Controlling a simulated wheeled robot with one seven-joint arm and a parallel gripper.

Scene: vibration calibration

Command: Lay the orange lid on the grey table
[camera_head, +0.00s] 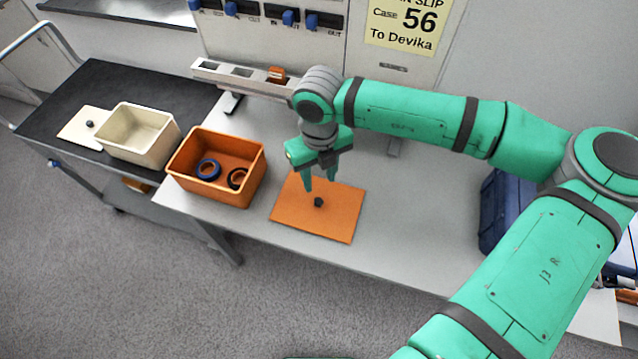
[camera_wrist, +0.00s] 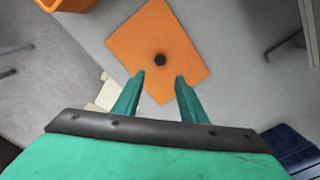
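The orange lid (camera_head: 330,222) is a flat square sheet with a small dark knob (camera_head: 319,202) at its middle. It appears to lie flat on the grey table (camera_head: 420,235), to the right of the orange box. My gripper (camera_head: 320,184) is above the lid, pointing down, with its fingers apart and nothing between them. In the wrist view the lid (camera_wrist: 160,50) and its knob (camera_wrist: 160,60) show just beyond my open fingertips (camera_wrist: 160,76). The fingertips look apart from the knob.
An orange box (camera_head: 190,190) holding a blue ring (camera_head: 208,169) and a dark ring (camera_head: 237,178) stands left of the lid. A cream box (camera_head: 150,155) and cream lid (camera_head: 80,128) are on a dark cart (camera_head: 75,95). A blue case (camera_head: 505,212) stands at the right.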

